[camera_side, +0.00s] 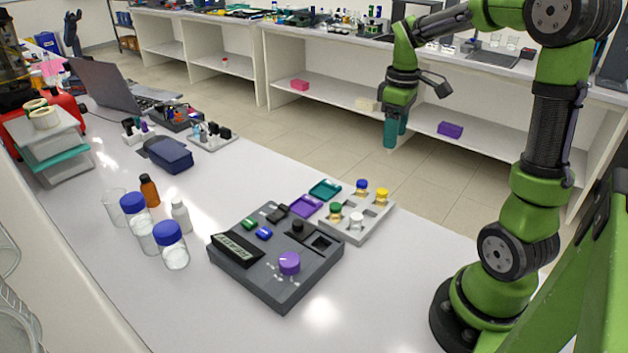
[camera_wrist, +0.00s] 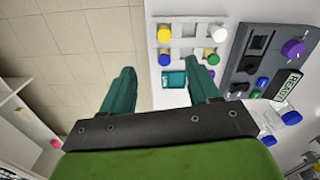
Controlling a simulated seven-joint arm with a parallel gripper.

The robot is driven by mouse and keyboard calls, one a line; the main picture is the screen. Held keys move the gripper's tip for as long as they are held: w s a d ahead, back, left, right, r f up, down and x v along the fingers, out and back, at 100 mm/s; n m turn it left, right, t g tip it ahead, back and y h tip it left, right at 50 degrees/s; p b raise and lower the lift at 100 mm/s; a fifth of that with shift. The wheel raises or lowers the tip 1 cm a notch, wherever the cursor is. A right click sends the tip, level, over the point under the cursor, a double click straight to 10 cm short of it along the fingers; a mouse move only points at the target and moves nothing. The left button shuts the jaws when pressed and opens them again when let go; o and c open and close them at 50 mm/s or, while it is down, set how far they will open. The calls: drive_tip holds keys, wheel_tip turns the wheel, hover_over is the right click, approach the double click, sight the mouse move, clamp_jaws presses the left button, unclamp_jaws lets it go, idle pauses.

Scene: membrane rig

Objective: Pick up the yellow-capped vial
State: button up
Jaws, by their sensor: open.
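The yellow-capped vial (camera_side: 382,195) stands in the right corner of a light grey rack (camera_side: 347,232) in the side view. Its yellow cap also shows at the top of the wrist view (camera_wrist: 164,34). The same rack holds a blue-capped vial (camera_side: 361,186), a green-capped vial (camera_side: 335,211) and a white-capped vial (camera_side: 356,219). My gripper (camera_side: 396,143) hangs in the air well above the rack, pointing down, apart from every vial. In the wrist view its teal fingers (camera_wrist: 162,75) are spread with nothing between them.
A teal tray (camera_side: 325,189) and a purple tray (camera_side: 305,206) lie beside the rack. A dark grey device with a purple knob (camera_side: 289,263) sits left of it. Blue-lidded bottles (camera_side: 171,247) stand farther left. The table's edge runs close behind the rack.

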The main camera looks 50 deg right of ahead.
hover_over(382, 191)
drive_tip(key=shift+n, duration=0.3)
drive_tip(key=f, duration=0.7)
drive_tip(key=s+f, duration=0.1)
drive_tip(key=f, duration=0.3)
drive_tip(key=shift+d+f, duration=0.25)
drive_tip(key=shift+f, duration=0.05)
drive_tip(key=shift+w+a+f, duration=0.1)
drive_tip(key=shift+w+f, duration=0.05)
drive_tip(key=shift+f, duration=0.75)
drive_tip(key=shift+w+a+f, duration=0.1)
drive_tip(key=shift+w+f, duration=0.05)
drive_tip(key=shift+f, duration=0.75)
drive_tip(key=shift+w+f, duration=0.15)
drive_tip(key=shift+f, duration=0.75)
drive_tip(key=shift+c, duration=0.2)
